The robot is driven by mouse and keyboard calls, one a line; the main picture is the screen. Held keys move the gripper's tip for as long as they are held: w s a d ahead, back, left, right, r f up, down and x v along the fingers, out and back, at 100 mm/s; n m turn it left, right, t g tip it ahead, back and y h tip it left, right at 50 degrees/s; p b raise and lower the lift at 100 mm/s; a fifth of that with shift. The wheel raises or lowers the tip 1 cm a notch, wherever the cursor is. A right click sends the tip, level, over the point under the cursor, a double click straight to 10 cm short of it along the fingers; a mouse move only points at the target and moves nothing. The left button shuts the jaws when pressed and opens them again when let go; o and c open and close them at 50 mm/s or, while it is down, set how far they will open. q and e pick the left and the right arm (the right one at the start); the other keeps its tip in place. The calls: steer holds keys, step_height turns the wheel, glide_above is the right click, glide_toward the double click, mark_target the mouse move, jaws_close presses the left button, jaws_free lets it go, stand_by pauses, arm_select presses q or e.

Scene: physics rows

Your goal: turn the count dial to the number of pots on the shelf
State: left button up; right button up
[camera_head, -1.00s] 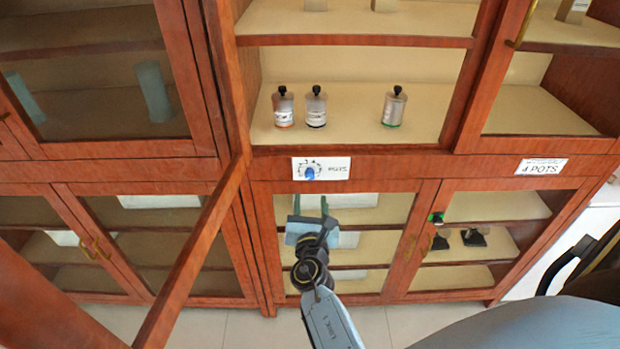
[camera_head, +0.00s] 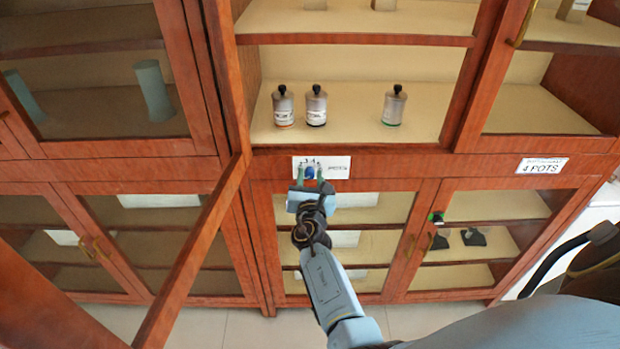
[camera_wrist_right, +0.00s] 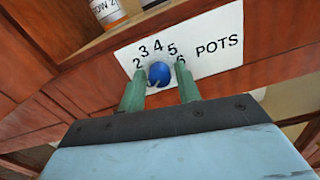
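The count dial is a blue knob (camera_wrist_right: 158,73) on a white plate (camera_head: 336,167) marked 2 to 6 and "POTS" in the right wrist view. Its pointer direction cannot be made out. My right gripper (camera_head: 310,174) is at the plate, its two green fingers open on either side of the knob; the right finger looks clear of it. Three grey pots with black tops stand on the open shelf (camera_head: 350,105): one with an orange band (camera_head: 283,106), one dark-banded (camera_head: 316,106), one green-banded (camera_head: 394,106). My left gripper is not in view.
An open wooden door (camera_head: 195,255) juts out left of my right arm. Cut-off objects (camera_head: 384,4) stand on the shelf above. Glass-door cabinets (camera_head: 350,240) lie below the dial.

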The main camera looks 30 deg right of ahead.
steer(key=c, duration=0.6)
steer(key=shift+c, duration=0.2)
